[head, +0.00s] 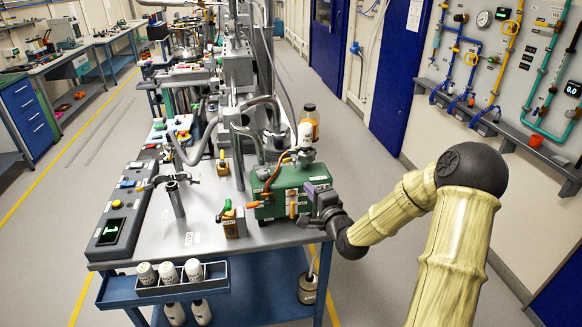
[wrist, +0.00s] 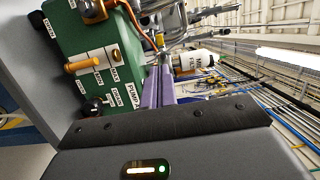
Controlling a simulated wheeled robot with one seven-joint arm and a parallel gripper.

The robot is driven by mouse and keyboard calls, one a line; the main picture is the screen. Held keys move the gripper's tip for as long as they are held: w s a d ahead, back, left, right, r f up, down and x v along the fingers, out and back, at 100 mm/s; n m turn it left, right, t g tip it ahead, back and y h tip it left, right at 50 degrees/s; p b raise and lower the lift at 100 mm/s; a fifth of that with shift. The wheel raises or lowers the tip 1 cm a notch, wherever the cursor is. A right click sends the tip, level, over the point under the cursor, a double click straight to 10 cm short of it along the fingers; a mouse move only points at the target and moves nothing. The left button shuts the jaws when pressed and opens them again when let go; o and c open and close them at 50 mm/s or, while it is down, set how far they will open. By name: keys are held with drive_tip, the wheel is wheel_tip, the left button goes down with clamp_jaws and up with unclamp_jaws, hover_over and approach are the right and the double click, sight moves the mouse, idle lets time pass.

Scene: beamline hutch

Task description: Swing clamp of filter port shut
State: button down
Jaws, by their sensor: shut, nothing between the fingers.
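The green pump box (head: 278,195) stands at the front right of the bench; in the wrist view (wrist: 85,40) it shows a "PUMP" label and an orange-brown knob. Metal pipe fittings (wrist: 172,18) lie just past my fingertips in the wrist view. I cannot read a filter port label or make out how its clamp stands. A short upright metal post (head: 175,200) with a winged piece at its top stands left on the bench. My gripper (head: 313,190) is at the right side of the pump. Its purple fingers (wrist: 160,82) are shut and hold nothing; contact is unclear.
A control panel (head: 122,215) lies along the bench's left edge. White bottles (head: 169,271) sit in the front rack. The floor right of the bench is clear.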

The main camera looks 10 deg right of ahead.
sight(287, 162)
drive_tip(key=p+x, duration=0.4)
drive_tip(key=x, duration=0.9)
drive_tip(key=shift+w+a, duration=0.1)
drive_tip(key=shift+f, duration=0.1)
